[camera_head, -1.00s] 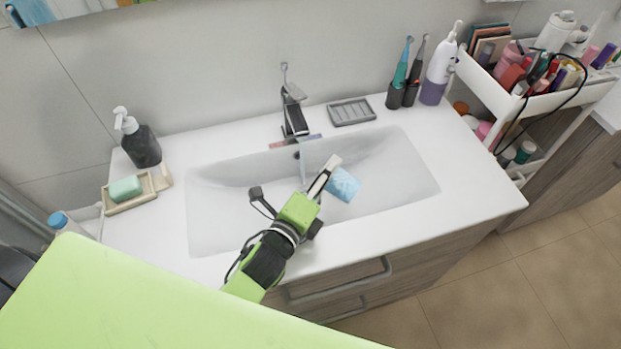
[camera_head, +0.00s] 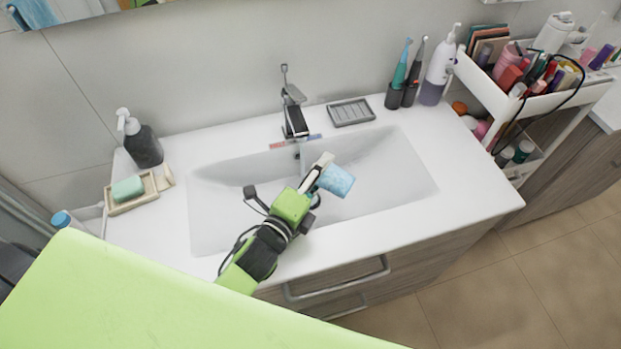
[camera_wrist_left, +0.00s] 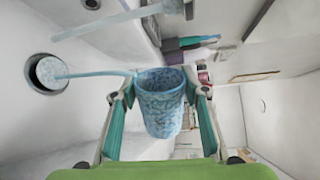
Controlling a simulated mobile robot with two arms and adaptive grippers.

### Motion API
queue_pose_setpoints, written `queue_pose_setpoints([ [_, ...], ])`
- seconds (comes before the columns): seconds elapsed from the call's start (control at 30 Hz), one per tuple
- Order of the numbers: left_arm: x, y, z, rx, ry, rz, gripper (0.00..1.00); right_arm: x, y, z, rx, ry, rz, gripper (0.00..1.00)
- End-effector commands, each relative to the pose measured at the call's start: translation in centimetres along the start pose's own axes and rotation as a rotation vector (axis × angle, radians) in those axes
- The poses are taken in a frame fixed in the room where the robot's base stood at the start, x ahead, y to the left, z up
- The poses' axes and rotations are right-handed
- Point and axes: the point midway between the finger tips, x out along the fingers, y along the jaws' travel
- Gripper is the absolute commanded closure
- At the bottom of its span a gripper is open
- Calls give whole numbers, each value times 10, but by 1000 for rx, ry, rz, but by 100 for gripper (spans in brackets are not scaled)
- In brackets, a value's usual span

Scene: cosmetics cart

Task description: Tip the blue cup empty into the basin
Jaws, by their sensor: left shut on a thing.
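The blue cup (camera_head: 337,180) is in my left gripper (camera_head: 325,178), above the white basin (camera_head: 400,185). In the left wrist view the cup (camera_wrist_left: 162,105) sits between both fingers of the shut gripper (camera_wrist_left: 160,110). It is tipped far over, roughly on its side. A thin pale blue stream (camera_wrist_left: 105,74) runs from its rim down to the round drain (camera_wrist_left: 48,85), where a bluish patch shows. The inside of the cup is mostly hidden. My right gripper is not in view.
The faucet (camera_head: 294,115) stands behind the basin, close to the gripper. A grey soap tray (camera_head: 351,112), toothbrush holders (camera_head: 399,95) and a soap pump (camera_head: 142,148) stand around the rim. A soap dish (camera_head: 130,195) is at left, a cart (camera_head: 530,105) at right.

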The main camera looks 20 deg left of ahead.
Motion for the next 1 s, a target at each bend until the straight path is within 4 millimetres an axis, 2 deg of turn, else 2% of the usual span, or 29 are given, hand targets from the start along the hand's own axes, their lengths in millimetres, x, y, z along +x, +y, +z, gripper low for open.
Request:
queue_pose_setpoints([
  [1.0, 0, -2, 7, -193, 25, -1, 80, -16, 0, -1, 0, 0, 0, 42],
])
